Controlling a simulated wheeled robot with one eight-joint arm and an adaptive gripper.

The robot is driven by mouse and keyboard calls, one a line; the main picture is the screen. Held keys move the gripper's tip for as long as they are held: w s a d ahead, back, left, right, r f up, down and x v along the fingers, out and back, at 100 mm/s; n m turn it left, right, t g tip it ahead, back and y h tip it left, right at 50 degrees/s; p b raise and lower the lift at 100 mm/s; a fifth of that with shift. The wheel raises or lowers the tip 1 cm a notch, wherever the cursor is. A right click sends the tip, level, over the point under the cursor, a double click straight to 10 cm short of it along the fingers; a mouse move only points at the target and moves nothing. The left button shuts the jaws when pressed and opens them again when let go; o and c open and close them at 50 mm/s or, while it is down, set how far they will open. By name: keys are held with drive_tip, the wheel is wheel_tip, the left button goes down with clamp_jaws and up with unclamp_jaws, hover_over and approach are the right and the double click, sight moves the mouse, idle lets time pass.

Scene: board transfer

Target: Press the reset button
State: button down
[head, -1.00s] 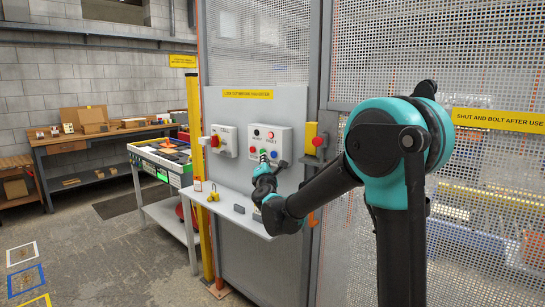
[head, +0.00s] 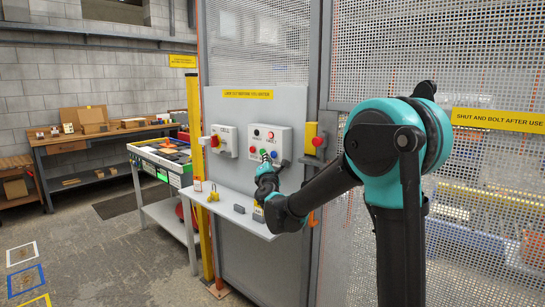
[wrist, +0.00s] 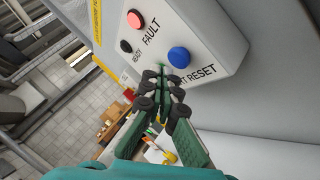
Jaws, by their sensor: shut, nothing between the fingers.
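The grey control box (head: 284,138) is on the upright panel in the head view. The wrist view shows it close up (wrist: 205,30), tilted, with lettering for READY, FAULT, START (partly hidden) and RESET. The blue button (wrist: 179,57) is by the word RESET. The FAULT lamp (wrist: 135,19) glows red; the READY lamp (wrist: 126,46) is dark. My gripper (wrist: 164,80) is shut and empty, its tips close to the box beside the blue button, over a mostly hidden green button (wrist: 161,67). Contact cannot be told. In the head view my gripper (head: 265,160) is at the box's lower part.
A grey shelf (head: 232,213) with small items, including a yellow padlock (head: 213,196), juts out below.

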idle(0.7)
drive_tip(key=shift+w+d, duration=0.25)
drive_tip(key=shift+w, duration=0.05)
drive_tip(key=shift+w+d, duration=0.3)
drive_tip(key=shift+w, duration=0.05)
idle(0.8)
drive_tip(key=shift+s+a, duration=0.5)
drive_tip(key=shift+s, duration=0.2)
idle(0.3)
drive_tip(key=s+a, duration=0.1)
drive_tip(key=s, duration=0.1)
drive_tip(key=s+a, duration=0.2)
idle(0.4)
idle(0.5)
